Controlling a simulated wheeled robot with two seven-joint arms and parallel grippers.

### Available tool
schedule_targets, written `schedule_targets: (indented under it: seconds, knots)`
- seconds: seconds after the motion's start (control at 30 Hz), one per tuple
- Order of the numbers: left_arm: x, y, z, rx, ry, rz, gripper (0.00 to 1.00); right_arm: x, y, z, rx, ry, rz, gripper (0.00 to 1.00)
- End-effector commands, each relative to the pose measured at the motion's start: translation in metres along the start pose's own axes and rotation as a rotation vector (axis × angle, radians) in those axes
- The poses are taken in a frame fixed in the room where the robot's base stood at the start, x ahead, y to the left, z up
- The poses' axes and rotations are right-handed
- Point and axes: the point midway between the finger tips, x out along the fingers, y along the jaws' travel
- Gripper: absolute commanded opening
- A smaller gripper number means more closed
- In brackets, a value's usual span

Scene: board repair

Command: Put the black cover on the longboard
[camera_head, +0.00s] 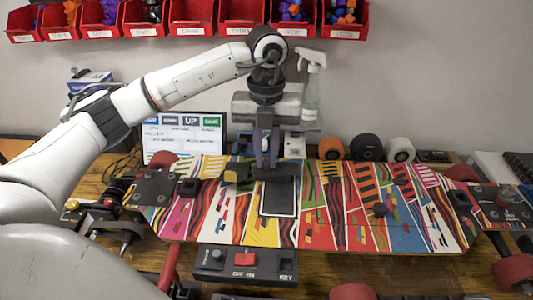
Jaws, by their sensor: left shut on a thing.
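The longboard (340,232) lies across the bench with a bright striped pattern. A dark rectangle with a pale outline (278,199) shows in its middle; I cannot tell whether it is a recess or a plate. My left gripper (267,165) points down at the far end of this rectangle. It is shut on a dark piece, which looks like the black cover (284,170). The fingers partly hide it, and I cannot tell whether it touches the board. My right gripper is not in view.
A black and yellow object (239,170) is beside the fingers. Wheels (366,147) and a spray bottle (311,90) stand behind the board. A control box with a red button (244,260) is in front. Red bins (190,18) hang above.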

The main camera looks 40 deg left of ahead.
Motion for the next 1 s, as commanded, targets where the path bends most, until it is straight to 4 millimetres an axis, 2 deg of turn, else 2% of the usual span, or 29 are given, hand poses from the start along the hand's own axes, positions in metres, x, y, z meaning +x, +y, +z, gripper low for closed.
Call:
schedule_targets:
  seconds: [0.43,0.47,0.57,0.6,0.77,0.83,1.0]
  knots:
    - [0.0058,0.0002,0.0000,0.000,0.000,0.000,0.00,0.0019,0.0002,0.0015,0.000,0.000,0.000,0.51]
    - [0.0057,0.0001,0.0000,0.000,0.000,0.000,0.19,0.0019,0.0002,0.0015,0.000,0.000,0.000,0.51]
    - [0.0057,0.0001,0.0000,0.000,0.000,0.000,0.36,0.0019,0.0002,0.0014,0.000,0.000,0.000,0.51]
    - [0.0057,0.0001,0.0000,0.000,0.000,0.000,0.38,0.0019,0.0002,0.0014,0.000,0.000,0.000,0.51]
    - [0.0056,0.0001,0.0000,0.000,0.000,0.000,0.38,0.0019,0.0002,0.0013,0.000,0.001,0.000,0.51]
    - [0.0058,0.0001,0.0000,0.000,0.000,0.000,0.30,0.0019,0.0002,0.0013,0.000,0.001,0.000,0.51]
    - [0.0057,0.0001,0.0000,0.000,0.000,0.000,0.30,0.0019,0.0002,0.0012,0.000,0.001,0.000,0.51]
